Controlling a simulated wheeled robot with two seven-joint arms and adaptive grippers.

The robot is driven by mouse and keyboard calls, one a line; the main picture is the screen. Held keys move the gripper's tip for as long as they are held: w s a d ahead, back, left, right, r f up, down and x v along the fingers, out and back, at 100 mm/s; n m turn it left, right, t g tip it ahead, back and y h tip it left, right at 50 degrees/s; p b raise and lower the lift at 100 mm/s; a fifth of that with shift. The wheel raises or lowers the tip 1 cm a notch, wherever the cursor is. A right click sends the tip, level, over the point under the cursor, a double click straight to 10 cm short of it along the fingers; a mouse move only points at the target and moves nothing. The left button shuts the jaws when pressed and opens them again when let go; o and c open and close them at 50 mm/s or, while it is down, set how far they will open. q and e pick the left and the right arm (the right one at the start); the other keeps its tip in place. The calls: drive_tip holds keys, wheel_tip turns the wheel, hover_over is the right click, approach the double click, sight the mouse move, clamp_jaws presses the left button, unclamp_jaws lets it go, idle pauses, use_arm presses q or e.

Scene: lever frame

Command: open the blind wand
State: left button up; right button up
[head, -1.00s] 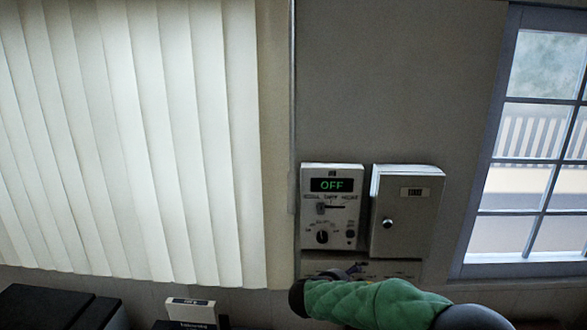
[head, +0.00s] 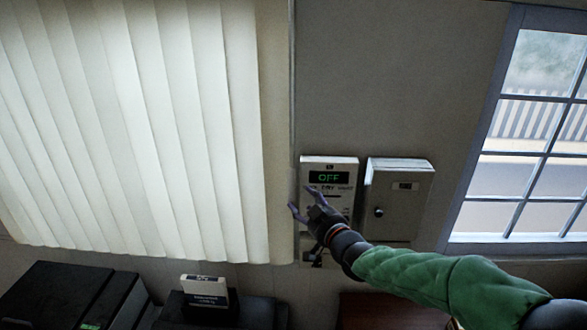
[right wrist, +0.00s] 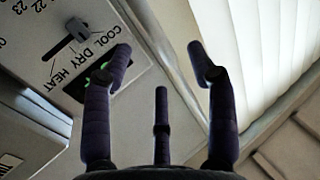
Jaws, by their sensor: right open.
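The vertical blind (head: 130,120) hangs at the left of the head view with its pale slats lit from behind. The wand (head: 292,90) is a thin upright rod just right of the blind; its lower end is close to my gripper's fingertips. My right gripper (head: 301,198) is open, beside the rod's lower part and in front of the control panel. In the right wrist view the open fingers (right wrist: 160,52) have nothing gripped between them. A pale bar passes behind them there; I cannot tell if it is the wand. My left gripper is not in view.
A control panel (head: 343,164) reading OFF and a grey box (head: 405,195) with a knob are on the wall right of the wand. A window (head: 530,130) is at the far right. Dark equipment (head: 75,290) and a small white-labelled box (head: 205,291) stand below the blind.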

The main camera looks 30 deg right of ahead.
sight(293, 178)
drive_tip(key=shift+m+t+h, duration=0.3)
drive_tip(key=shift+m+t, duration=0.1)
drive_tip(key=shift+m, duration=0.1)
drive_tip(key=w+p, duration=0.1)
drive_tip(key=w, duration=0.2)
drive_tip(key=w+d+r+p, duration=0.1)
drive_tip(key=w, duration=0.3)
drive_tip(key=w+r+p, duration=0.1)
drive_tip(key=w+p, duration=0.1)
drive_tip(key=w, duration=0.1)
drive_tip(key=shift+w+d, duration=0.15)
drive_tip(key=shift+w, duration=0.1)
clamp_jaws()
